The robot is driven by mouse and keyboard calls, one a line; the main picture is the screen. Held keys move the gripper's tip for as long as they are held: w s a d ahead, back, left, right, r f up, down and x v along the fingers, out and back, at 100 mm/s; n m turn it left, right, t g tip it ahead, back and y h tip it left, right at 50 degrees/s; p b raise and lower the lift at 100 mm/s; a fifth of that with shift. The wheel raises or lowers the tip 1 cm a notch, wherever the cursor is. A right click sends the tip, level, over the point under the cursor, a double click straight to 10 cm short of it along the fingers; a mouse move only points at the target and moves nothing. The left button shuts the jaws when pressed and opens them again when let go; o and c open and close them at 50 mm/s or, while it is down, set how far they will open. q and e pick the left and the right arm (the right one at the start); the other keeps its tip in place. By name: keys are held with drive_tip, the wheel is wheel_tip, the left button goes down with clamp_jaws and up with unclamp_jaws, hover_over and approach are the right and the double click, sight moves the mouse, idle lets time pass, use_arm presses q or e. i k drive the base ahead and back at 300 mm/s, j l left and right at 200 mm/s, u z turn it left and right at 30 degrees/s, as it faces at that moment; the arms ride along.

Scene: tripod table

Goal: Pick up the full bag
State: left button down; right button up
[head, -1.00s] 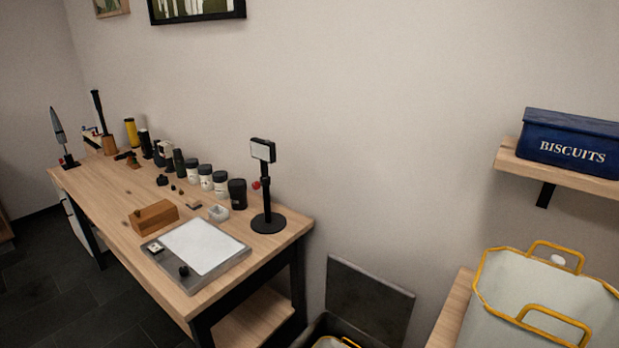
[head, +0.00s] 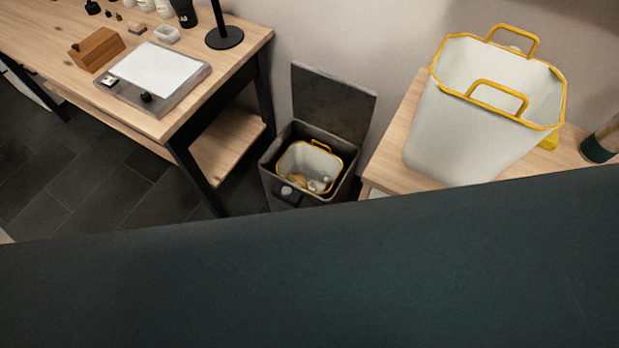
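A white bag with yellow trim and a yellow handle (head: 325,160) sits inside an open dark grey bin (head: 268,178) on the floor. Several small pale and yellowish items lie in it. A second, larger white bag (head: 455,135) with yellow rim and two yellow handles stands upright on a wooden surface at the right. Its inside looks empty where I can see it. Neither of my grippers is in view.
The bin's lid (head: 335,100) stands raised against the wall. A wooden table (head: 235,62) with a grey tray (head: 185,103) is left of the bin. The wooden surface (head: 397,120) is close on its right. A large dark surface fills the lower view. Dark floor shows at left.

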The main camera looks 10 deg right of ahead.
sight(304, 165)
drive_tip(key=z, duration=0.65)
drive_tip(key=j+z, duration=0.2)
drive_tip(key=z, duration=0.2)
drive_tip(key=j+z, duration=0.2)
drive_tip(key=z, duration=0.2)
drive_tip(key=j+z, duration=0.2)
drive_tip(key=z, duration=0.2)
drive_tip(key=k+j+z, duration=0.25)
drive_tip(key=j, duration=0.15)
drive_tip(key=k+j+z, duration=0.25)
drive_tip(key=j, duration=0.15)
drive_tip(key=k+j, duration=0.35)
drive_tip(key=j, duration=0.3)
